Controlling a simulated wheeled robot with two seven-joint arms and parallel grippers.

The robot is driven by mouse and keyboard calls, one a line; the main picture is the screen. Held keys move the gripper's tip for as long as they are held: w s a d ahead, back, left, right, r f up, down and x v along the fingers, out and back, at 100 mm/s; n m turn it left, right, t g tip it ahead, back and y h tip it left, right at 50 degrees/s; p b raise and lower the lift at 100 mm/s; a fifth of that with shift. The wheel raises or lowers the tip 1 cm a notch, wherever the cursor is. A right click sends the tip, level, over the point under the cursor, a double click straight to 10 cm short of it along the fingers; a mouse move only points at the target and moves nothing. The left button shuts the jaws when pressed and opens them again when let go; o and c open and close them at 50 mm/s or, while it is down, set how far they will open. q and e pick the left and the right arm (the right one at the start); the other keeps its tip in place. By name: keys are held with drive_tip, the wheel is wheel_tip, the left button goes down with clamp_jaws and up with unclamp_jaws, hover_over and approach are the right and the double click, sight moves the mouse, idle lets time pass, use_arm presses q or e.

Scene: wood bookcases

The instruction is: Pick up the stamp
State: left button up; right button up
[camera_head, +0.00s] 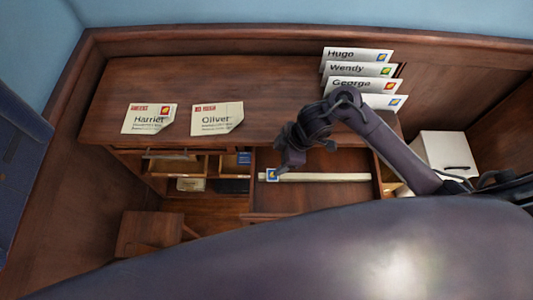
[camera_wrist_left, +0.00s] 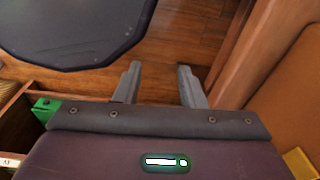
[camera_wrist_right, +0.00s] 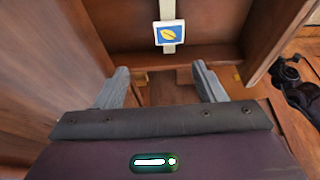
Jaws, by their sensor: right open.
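The stamp (camera_head: 272,175) is a small square with a white border, a blue ground and a yellow mark. It lies on a pale strip (camera_head: 325,177) in the open drawer (camera_head: 320,200). In the right wrist view the stamp (camera_wrist_right: 169,33) is near the top, beyond my fingertips. My right gripper (camera_head: 285,165) is over the drawer, close to the stamp, and its fingers (camera_wrist_right: 160,80) are apart with nothing between them. My left gripper (camera_wrist_left: 158,75) shows only in its own wrist view, open and empty above the wooden floor.
Envelopes for Harriet (camera_head: 149,119) and Oliver (camera_head: 216,119) lie on the desk top (camera_head: 270,85). Several named envelopes (camera_head: 358,70) stand in a row at the back right. Small open drawers (camera_head: 190,165) are left of the stamp's drawer. A stool (camera_head: 150,230) stands lower left.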

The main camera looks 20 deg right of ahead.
sight(267, 175)
drive_tip(key=shift+s+a+f, duration=0.1)
drive_tip(key=shift+f, duration=0.15)
drive_tip(key=f, duration=0.1)
drive_tip(key=a+f, duration=0.1)
drive_tip(key=s+f, duration=0.1)
drive_tip(key=shift+a+f, duration=0.15)
drive_tip(key=shift+a, duration=0.1)
drive_tip(key=x, duration=0.2)
drive_tip(key=shift+f, duration=0.25)
drive_tip(key=shift+a+f, duration=0.2)
drive_tip(key=shift+f, duration=0.15)
drive_tip(key=c, duration=0.7)
use_arm(q)
drive_tip(key=s, duration=0.3)
drive_tip(key=shift+f, duration=0.25)
use_arm(e)
drive_tip(key=c, duration=0.3)
